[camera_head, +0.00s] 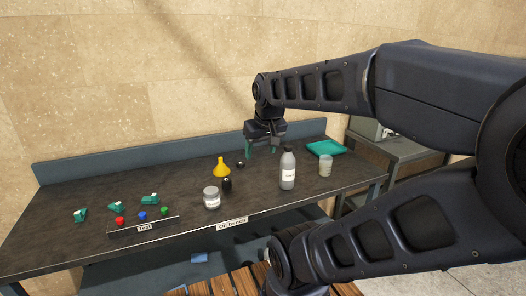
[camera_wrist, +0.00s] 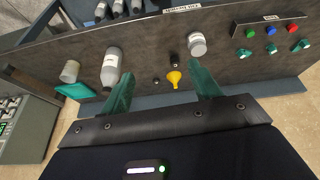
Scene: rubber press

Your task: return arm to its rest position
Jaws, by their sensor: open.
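My gripper (camera_head: 262,150) hangs over the back part of the dark bench, near the yellow funnel and the grey bottle. Its two green fingers stand wide apart in the wrist view (camera_wrist: 158,92), with nothing held between them. My arm reaches in from the right side of the head view and bends down at the wrist above the bench (camera_head: 105,185).
On the bench stand a grey bottle (camera_head: 288,170), a beaker (camera_head: 325,166), a jar (camera_head: 211,198), a yellow funnel (camera_head: 221,167), a small black bottle (camera_head: 227,185), a green tray (camera_head: 325,147) and a rack with coloured knobs (camera_head: 143,227). A grey cabinet (camera_head: 392,150) stands right.

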